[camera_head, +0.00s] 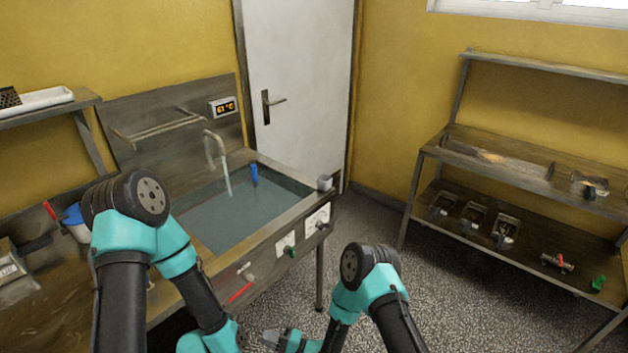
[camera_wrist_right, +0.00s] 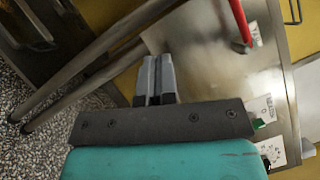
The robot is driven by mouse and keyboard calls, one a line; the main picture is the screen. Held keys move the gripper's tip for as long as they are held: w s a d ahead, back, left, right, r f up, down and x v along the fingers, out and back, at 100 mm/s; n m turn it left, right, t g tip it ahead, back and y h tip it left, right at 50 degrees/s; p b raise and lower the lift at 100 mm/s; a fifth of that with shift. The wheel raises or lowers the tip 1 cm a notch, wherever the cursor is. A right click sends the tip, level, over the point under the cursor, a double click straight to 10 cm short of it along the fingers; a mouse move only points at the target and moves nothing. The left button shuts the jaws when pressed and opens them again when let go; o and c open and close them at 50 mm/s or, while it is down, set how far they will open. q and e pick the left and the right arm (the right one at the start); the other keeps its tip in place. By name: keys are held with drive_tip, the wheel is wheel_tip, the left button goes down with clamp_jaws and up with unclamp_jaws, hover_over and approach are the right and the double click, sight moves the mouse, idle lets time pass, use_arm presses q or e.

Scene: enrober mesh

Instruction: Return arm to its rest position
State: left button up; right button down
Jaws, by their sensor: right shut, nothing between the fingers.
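My right gripper (camera_head: 270,337) shows at the bottom middle of the head view, low in front of the sink unit and partly cut off by the frame edge. In the right wrist view its two grey fingers (camera_wrist_right: 155,80) are together with nothing between them. My right arm is bent, with its elbow above and to the right of the gripper. My left arm rises at the left and bends down in front of the sink; its gripper is not in view.
A steel sink unit (camera_head: 264,238) with a water-filled basin stands in front, with a red lever (camera_head: 240,292) low on its front. It also shows close by in the right wrist view (camera_wrist_right: 200,60). A steel shelf rack (camera_head: 430,150) stands right. Speckled floor (camera_head: 372,215) is clear between them.

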drive_tip(key=w+d+f+n+t+h, duration=0.1)
drive_tip(key=d+h, duration=0.5)
drive_tip(key=d, duration=0.6)
drive_tip(key=w+d+f+n+t+h, duration=0.15)
drive_tip(key=d+h, duration=0.35)
drive_tip(key=d, duration=0.6)
drive_tip(key=s+d+r+n+g+h, duration=0.1)
drive_tip(key=s+d+r+g+h, duration=0.1)
drive_tip(key=s+d, duration=0.5)
drive_tip(key=s+d+r+n+g+h, duration=0.1)
drive_tip(key=s+d+r+g+h, duration=0.1)
drive_tip(key=s+d+g, duration=0.2)
drive_tip(key=s+d, duration=0.3)
drive_tip(key=d, duration=0.1)
drive_tip(key=shift+s+d+r+h, duration=0.15)
drive_tip(key=shift+d+r+h, duration=0.15)
drive_tip(key=shift+d+r, duration=0.05)
